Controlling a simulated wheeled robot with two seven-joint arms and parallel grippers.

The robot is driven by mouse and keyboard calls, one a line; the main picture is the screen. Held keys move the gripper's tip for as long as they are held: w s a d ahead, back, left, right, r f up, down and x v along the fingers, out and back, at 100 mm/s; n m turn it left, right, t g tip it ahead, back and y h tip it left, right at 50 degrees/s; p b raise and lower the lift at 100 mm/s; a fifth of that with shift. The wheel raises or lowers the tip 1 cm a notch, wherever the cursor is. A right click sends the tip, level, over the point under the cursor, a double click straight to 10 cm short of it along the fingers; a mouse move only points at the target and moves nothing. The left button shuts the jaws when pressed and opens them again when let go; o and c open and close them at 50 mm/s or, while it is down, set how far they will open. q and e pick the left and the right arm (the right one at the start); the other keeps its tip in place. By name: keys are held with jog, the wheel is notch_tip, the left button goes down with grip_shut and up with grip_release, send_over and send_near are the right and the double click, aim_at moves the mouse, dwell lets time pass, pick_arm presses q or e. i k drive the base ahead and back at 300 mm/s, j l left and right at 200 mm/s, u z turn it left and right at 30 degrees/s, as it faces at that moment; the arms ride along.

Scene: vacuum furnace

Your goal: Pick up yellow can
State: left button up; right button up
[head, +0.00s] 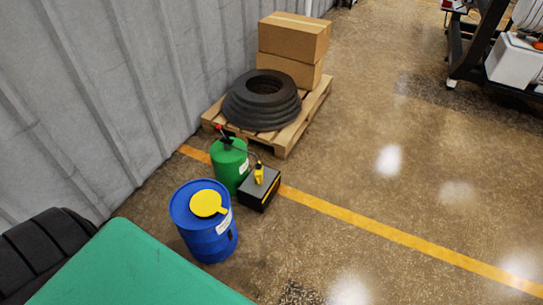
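A flat yellow round piece (206,204) with a short tab at its right lies on top of a blue drum (205,238). From above I cannot tell whether it is a can or a lid. A small yellow object (259,173) stands on a black box (258,190) with a yellow edge, right of a green cylinder (229,168). It is too small to tell whether it is a can. Neither of my grippers is in view.
A wooden pallet (283,142) holds stacked black tires (262,100) and cardboard boxes (293,38) by the corrugated wall. A green surface (135,270) and a black tire (48,255) fill the lower left. Open floor lies right. A dark wheeled frame (457,55) stands upper right.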

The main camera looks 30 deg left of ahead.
aim_at(259, 173)
jog(key=i+u, duration=0.4)
jog(key=i+l+u, duration=0.5)
jog(key=i+u, duration=0.25)
jog(key=i+l+u, duration=0.2)
jog(key=l+u, duration=0.2)
